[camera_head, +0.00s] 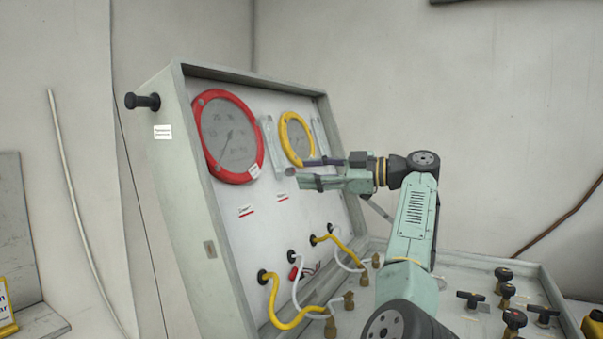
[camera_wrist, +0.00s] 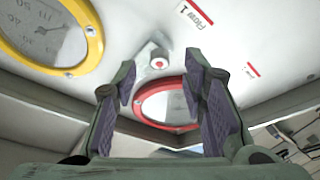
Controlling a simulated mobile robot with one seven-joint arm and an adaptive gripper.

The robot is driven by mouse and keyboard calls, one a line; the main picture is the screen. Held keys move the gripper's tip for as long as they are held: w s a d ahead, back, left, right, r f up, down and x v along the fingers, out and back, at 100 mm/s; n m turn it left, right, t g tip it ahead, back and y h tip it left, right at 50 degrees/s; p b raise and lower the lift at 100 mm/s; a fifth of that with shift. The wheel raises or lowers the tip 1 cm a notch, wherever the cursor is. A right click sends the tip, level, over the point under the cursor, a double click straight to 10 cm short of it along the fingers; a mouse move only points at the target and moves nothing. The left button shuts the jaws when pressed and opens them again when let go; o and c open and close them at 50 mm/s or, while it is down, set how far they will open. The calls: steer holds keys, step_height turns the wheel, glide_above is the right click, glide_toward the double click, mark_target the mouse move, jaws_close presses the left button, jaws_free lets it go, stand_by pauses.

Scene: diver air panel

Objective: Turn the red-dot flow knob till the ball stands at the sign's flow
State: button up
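The red-dot flow knob (camera_wrist: 158,63) shows in the wrist view as a red dot on a pale round end, on a whitish fitting on the panel. My gripper (camera_wrist: 160,84) is open; its two padded fingers stand left and right of the line to the knob, and nothing is seen between them but panel. I cannot tell how near the knob is. In the head view my gripper (camera_head: 307,169) is in front of the panel, below the yellow gauge. Clear flow tubes (camera_head: 271,147) stand beside the gauges; no ball can be made out. The knob is not made out there.
The panel carries a red-rimmed gauge (camera_head: 228,137) and a yellow-rimmed gauge (camera_head: 296,139). Yellow hoses (camera_head: 288,321) and white hoses hang below. Black-handled valves (camera_head: 515,320) stand at lower right. A cut-off yellow sign (camera_head: 7,307) is at the left edge. A "Flow 1" label (camera_wrist: 196,19) shows.

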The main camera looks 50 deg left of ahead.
steer(key=v, duration=0.4)
steer(key=shift+w+d, duration=0.15)
steer(key=shift+d, duration=0.25)
stand_by(2.2)
steer(key=shift+f, duration=0.1)
